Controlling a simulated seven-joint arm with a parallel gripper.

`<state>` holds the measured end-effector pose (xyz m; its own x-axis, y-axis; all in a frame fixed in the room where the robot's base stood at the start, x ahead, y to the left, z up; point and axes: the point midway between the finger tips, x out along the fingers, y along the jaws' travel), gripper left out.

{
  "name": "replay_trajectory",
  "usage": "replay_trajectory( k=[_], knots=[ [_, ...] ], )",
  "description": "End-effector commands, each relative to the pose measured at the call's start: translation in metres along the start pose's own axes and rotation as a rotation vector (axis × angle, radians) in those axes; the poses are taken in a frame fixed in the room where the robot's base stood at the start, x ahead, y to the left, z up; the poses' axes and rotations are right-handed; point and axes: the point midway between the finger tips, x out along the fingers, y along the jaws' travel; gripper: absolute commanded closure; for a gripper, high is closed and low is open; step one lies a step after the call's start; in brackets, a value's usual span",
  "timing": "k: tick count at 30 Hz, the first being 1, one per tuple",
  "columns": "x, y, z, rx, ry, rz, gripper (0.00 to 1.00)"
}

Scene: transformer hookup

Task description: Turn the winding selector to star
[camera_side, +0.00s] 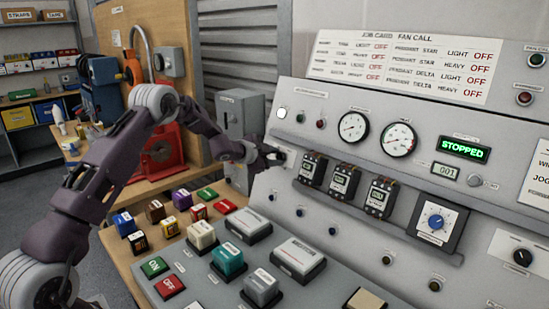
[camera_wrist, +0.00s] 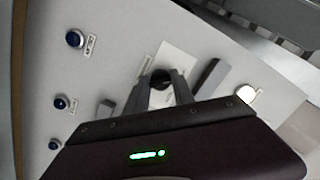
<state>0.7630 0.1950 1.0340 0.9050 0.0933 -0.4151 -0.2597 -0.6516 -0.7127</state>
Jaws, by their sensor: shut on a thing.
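My gripper (camera_side: 276,157) is at the left end of the sloped grey panel (camera_side: 320,225), with its fingers against the panel face. In the wrist view my gripper (camera_wrist: 163,84) has its two fingers on either side of a round black knob (camera_wrist: 161,74) on a white plate (camera_wrist: 178,61), and is shut on it. This knob appears to be the winding selector, but its label cannot be read and its pointer is hidden. In the side view the fingers cover the knob.
Several black breaker-like modules (camera_side: 313,169) stick out just right of my gripper. A blue knob (camera_side: 435,221) and another black knob (camera_side: 523,257) are farther right. Blue buttons (camera_wrist: 74,39) show in the wrist view. Coloured blocks (camera_side: 201,233) lie below, and a grey cabinet (camera_side: 239,125) stands behind.

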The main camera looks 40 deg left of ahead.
Motion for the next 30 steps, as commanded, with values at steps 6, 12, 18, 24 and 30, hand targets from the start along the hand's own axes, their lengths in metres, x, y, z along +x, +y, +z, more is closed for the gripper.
replay_trajectory(
  k=[6, 12, 18, 24, 30],
  knots=[
    [0.000, 0.000, -0.002, -0.005, 0.004, 0.001, 1.00],
    [0.000, 0.000, -0.002, -0.005, 0.004, 0.000, 0.68],
    [0.000, 0.000, -0.001, -0.004, 0.002, 0.000, 0.49],
    [-0.001, 0.000, -0.001, -0.004, 0.001, 0.000, 0.49],
    [-0.033, -0.001, -0.001, -0.004, 0.000, 0.000, 0.49]
  ],
)
